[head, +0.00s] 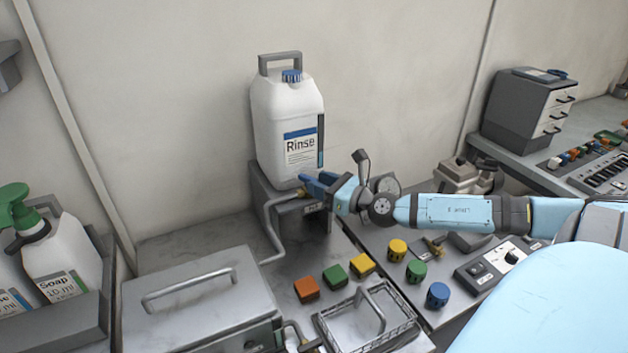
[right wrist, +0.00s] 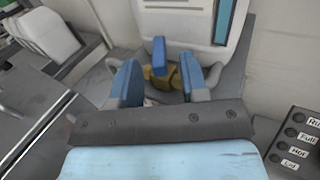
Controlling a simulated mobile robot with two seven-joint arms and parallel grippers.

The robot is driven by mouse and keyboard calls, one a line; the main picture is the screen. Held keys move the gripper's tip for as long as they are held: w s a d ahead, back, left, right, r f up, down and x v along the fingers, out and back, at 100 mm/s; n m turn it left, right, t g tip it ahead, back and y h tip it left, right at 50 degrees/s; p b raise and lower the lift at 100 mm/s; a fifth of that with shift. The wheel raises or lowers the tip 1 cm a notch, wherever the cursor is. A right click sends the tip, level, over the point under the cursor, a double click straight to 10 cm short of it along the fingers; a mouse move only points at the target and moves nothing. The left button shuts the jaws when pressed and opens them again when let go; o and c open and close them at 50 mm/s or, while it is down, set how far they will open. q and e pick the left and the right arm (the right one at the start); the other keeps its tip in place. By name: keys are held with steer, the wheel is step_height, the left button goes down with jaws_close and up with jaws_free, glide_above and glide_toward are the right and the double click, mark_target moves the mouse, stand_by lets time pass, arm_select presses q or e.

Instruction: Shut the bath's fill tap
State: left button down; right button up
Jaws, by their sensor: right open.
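The fill tap has a brass body (right wrist: 160,79) and a blue lever (right wrist: 159,47), low in front of the Rinse jug (head: 288,118). The lever stands up in the right wrist view. My right gripper (head: 308,182) is at the tap in the head view and hides most of it. In the right wrist view my right gripper (right wrist: 158,64) is open, with one blue finger on each side of the tap and gaps visible. Its fingers do not close on the lever. The closed metal bath (head: 200,305) is at lower left, with a pipe (head: 270,238) running towards it. My left gripper is not in view.
A Soap bottle (head: 62,258) stands at far left. Coloured blocks and knobs, including an orange block (head: 307,289), lie right of the bath near a wire basket (head: 368,325). A control box (head: 497,262) and grey drawers (head: 527,108) are further right.

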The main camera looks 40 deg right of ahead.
steer(key=shift+x, duration=1.05)
steer(key=shift+c, duration=0.2)
jaws_close()
